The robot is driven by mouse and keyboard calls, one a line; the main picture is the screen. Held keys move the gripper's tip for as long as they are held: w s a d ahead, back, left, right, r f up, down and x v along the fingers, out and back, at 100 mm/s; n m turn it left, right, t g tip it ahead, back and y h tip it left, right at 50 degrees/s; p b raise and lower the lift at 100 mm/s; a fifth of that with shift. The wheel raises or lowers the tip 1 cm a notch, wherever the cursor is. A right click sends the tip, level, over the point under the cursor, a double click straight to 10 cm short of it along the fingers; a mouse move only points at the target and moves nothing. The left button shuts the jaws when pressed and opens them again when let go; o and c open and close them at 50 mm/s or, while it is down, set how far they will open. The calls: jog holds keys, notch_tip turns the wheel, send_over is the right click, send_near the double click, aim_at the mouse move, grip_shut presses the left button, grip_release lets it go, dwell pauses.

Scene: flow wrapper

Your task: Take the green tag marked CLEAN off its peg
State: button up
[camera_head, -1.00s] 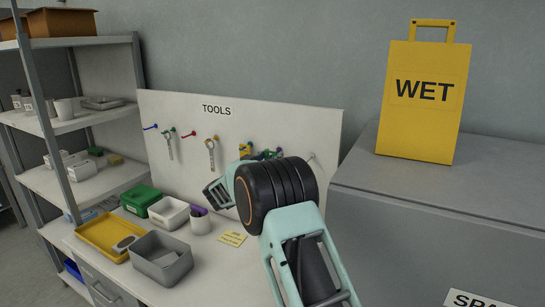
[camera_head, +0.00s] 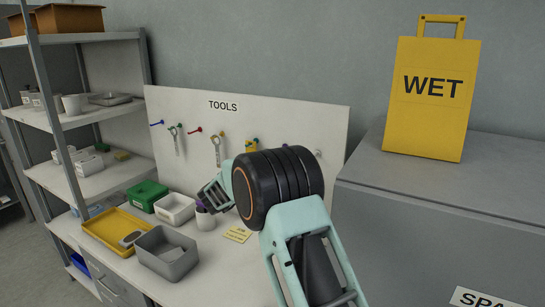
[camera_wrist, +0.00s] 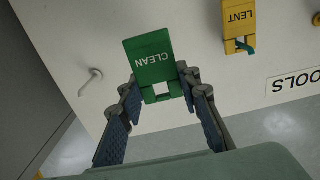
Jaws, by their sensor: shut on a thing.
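The green tag marked CLEAN (camera_wrist: 151,58) is in the wrist view, upside down, with a small cut-out at its handle end. My gripper (camera_wrist: 161,86) has its two fingers on either side of that handle end and is shut on it. The tag hangs in front of the white board (camera_wrist: 240,85). A bare metal peg (camera_wrist: 91,82) stands to its left, apart from the tag. Whether another peg is behind the tag is hidden. In the head view my wrist covers the tag.
A yellow LENT tag (camera_wrist: 239,20) hangs close by on the board. Wrenches (camera_head: 216,150) hang further left. The counter below holds a grey bin (camera_head: 166,255), a yellow tray (camera_head: 105,232) and a white box (camera_head: 175,207). A grey cabinet (camera_head: 400,190) with a yellow WET sign (camera_head: 430,95) stands right.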

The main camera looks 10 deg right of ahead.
jog(key=shift+v, duration=1.2)
